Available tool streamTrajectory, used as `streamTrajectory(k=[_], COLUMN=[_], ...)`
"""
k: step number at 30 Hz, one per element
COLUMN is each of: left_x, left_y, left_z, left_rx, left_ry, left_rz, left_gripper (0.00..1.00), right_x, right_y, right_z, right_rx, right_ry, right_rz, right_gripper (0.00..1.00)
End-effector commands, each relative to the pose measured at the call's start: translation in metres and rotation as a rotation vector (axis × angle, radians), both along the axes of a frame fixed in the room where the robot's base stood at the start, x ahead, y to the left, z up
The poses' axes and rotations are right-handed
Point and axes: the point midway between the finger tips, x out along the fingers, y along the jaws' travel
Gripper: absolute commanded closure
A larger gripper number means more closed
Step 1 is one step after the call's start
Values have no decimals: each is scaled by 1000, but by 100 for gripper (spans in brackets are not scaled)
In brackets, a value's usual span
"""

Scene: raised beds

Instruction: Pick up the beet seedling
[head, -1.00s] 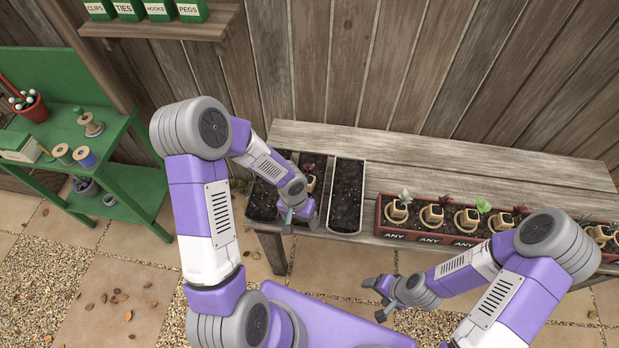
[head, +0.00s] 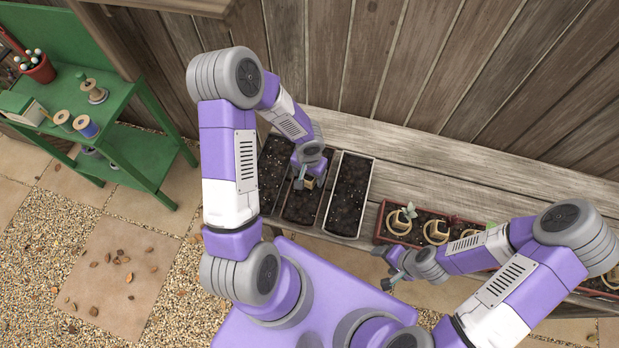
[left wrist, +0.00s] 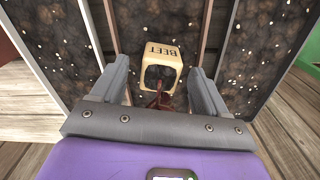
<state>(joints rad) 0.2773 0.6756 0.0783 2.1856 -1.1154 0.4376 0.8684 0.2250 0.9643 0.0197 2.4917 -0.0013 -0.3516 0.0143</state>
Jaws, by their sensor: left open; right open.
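The beet seedling is a dark red plant in a tan pot marked BEET (left wrist: 162,58), sitting in the soil of the middle trough. In the left wrist view its dark red leaves (left wrist: 160,100) show at the near side of the pot, between the fingers. My left gripper (left wrist: 160,88) is open, one finger on each side, with the pot just ahead; I cannot tell whether either finger touches it. In the head view my left gripper (head: 300,180) is over the middle trough and mostly hides the seedling. My right gripper (head: 388,270) is open and empty in front of the bench.
Soil-filled troughs stand side by side on the wooden bench (head: 420,150); the right trough (head: 348,195) holds only soil. A red tray (head: 385,238) with several potted seedlings is further right, partly behind my right arm. A green stand (head: 130,125) is at the left.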

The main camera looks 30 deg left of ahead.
Motion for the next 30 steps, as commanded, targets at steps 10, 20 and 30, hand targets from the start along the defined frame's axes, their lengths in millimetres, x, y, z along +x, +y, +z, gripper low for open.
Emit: streamTrajectory(k=[10,20,30], left_x=[1,0,0], left_y=[0,0,0], left_z=[-24,-23,-23], left_rx=[0,0,0], left_ry=[-1,-1,-1], left_rz=[0,0,0], left_gripper=[26,61,82], right_x=[1,1,1], right_y=[0,0,0], right_z=[-5,-5,-5], right_rx=[0,0,0], right_ry=[-1,-1,-1], right_rz=[0,0,0], right_gripper=[26,26,26])
